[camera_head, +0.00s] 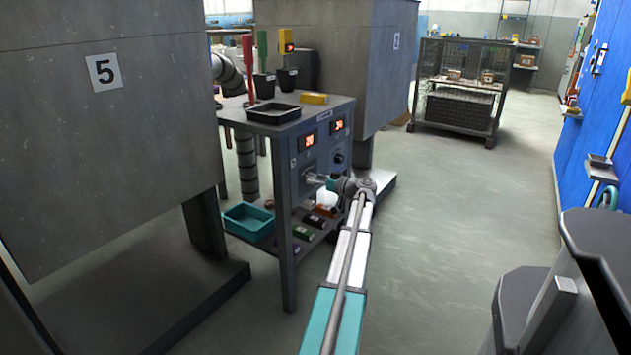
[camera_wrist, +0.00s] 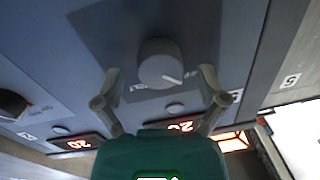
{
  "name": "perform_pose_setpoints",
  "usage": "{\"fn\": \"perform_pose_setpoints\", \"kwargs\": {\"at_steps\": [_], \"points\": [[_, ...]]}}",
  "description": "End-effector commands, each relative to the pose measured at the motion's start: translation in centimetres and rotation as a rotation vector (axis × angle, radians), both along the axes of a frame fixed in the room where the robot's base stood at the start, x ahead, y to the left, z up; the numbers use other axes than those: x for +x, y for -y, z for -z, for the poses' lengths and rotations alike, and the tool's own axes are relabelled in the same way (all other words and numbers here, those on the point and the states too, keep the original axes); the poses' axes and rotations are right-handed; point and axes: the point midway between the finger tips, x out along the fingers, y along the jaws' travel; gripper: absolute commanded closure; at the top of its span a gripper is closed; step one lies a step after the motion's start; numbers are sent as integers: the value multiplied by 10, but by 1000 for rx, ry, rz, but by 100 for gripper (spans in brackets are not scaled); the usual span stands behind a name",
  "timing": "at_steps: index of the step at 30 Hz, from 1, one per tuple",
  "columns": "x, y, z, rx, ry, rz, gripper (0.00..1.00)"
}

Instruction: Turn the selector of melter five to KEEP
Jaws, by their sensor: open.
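The selector of melter five (camera_wrist: 160,64) is a round grey knob on the dark control panel. In the wrist view its pale pointer mark points to the right and slightly down. Small lettering beside it is too blurred to read surely. A "5" label (camera_wrist: 290,80) is on the panel's right part. My gripper (camera_wrist: 159,78) is open, with one finger on each side of the knob, apparently apart from it. In the head view my gripper (camera_head: 318,180) is at the front of the panel (camera_head: 322,150) and hides the near knob.
A second dark knob (camera_head: 339,158) and lit red displays (camera_head: 309,141) are on the panel. A black tray (camera_head: 272,114) and a yellow block (camera_head: 314,98) lie on top. A teal bin (camera_head: 248,222) is on the shelf below.

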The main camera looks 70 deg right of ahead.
Motion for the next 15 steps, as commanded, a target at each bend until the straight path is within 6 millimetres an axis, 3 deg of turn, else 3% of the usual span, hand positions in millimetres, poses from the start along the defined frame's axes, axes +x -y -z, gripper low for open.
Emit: {"fn": "perform_pose_setpoints", "kwargs": {"at_steps": [3,15], "points": [[0,0,0,0,0,0,13],[-1,0,0,0,0,1,87]]}}
